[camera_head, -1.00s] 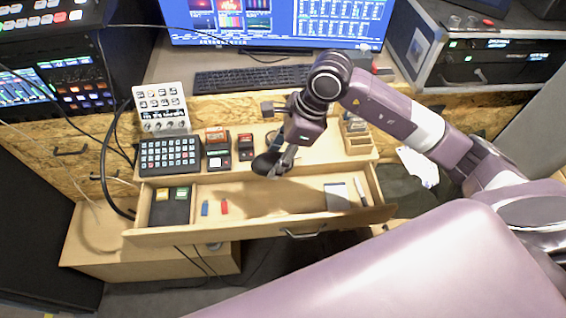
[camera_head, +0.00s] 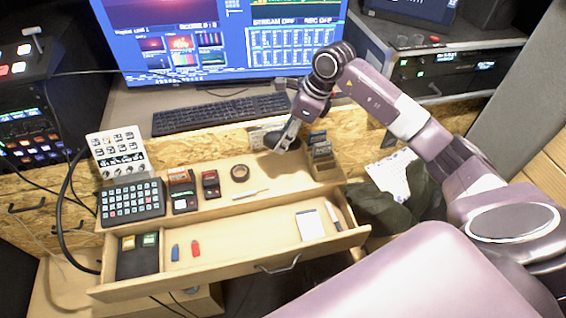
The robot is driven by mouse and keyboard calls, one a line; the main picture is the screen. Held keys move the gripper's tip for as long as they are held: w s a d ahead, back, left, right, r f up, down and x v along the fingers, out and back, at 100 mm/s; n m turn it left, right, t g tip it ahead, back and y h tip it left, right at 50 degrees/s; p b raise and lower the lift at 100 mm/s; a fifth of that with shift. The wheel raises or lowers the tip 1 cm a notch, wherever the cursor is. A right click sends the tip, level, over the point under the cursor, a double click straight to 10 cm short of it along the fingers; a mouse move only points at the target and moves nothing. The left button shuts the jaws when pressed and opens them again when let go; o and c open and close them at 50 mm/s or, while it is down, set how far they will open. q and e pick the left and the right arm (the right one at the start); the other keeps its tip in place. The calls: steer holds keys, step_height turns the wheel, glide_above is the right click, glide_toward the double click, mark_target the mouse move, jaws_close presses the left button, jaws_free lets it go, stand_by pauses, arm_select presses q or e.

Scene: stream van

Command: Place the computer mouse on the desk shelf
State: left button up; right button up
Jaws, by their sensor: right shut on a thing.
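My right gripper (camera_head: 290,136) is shut on the dark computer mouse (camera_head: 275,141), which it holds in the air in front of the wooden front panel. The mouse is above the back right of the lower wooden worktop (camera_head: 215,207), left of a small wooden card holder. The higher desk shelf (camera_head: 128,104), with the monitor and keyboard on it, lies behind and to the left of the mouse. The fingers partly hide the mouse. My left gripper is not in view.
A keyboard (camera_head: 215,113) lies before the monitor (camera_head: 235,40). The lower worktop bears a keypad (camera_head: 132,201), tape roll (camera_head: 240,173), white pen (camera_head: 250,194) and wooden card holder (camera_head: 325,165). The drawer (camera_head: 250,240) below is open. A rack unit (camera_head: 445,65) stands at the right.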

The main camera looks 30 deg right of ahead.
mark_target(281, 171)
step_height(281, 171, down, 12)
steer(key=shift+r+p, duration=0.1)
steer(key=shift+p, duration=1.1)
steer(key=shift+f, duration=0.2)
steer(key=shift+f, duration=0.1)
steer(key=shift+f+b, duration=0.1)
steer(key=shift+b, duration=0.2)
steer(key=o, duration=1.2)
